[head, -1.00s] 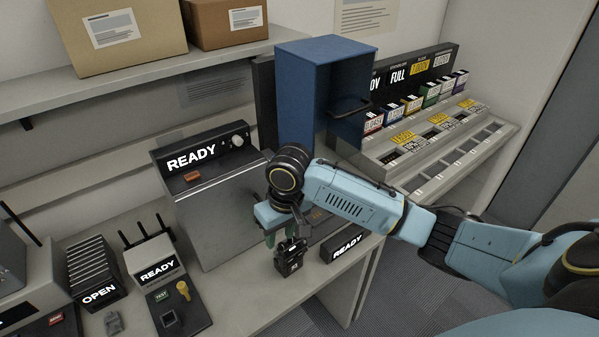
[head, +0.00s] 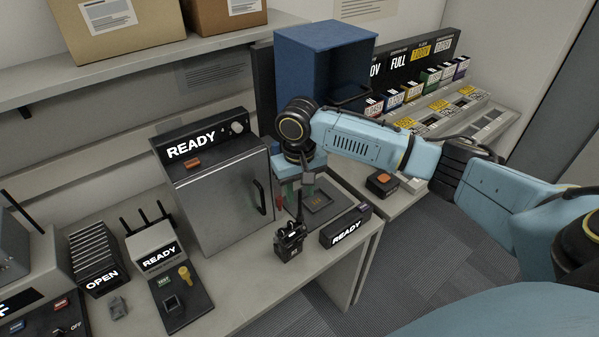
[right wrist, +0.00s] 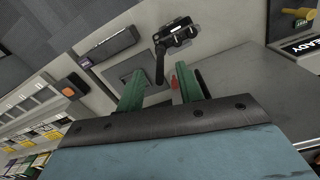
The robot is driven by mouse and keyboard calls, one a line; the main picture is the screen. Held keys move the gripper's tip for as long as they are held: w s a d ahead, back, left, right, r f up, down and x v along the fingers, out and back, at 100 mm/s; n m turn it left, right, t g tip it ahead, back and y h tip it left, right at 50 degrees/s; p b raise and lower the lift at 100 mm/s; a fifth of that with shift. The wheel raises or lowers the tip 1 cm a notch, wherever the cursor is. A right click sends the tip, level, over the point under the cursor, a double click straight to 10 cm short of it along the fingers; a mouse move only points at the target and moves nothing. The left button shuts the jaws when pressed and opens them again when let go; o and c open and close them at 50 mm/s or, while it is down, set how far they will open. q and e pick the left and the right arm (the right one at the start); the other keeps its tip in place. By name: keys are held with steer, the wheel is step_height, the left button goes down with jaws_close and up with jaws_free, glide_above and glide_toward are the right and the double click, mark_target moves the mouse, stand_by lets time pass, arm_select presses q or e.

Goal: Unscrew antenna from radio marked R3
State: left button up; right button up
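A black handheld radio (head: 289,241) stands upright on the counter, in front of a dark pad. Its dark antenna (head: 301,212) points up and looks attached; I cannot read a marking on the radio. In the right wrist view, the radio (right wrist: 177,36) is beyond my fingertips, and the antenna (right wrist: 160,66) points toward the gap between them. My right gripper (head: 298,193) is above and behind the radio, apart from its body. In the wrist view its green fingers (right wrist: 158,86) are spread with nothing gripped. My left gripper is not in view.
A grey READY cabinet (head: 222,190) stands left of my gripper, with a small red item (head: 279,203) beside it. A low READY box (head: 345,228) is right of the radio. A blue open box (head: 320,75) and battery racks (head: 455,112) are behind.

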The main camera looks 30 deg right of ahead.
mark_target(300, 215)
steer(key=shift+f, duration=2.5)
jaws_close()
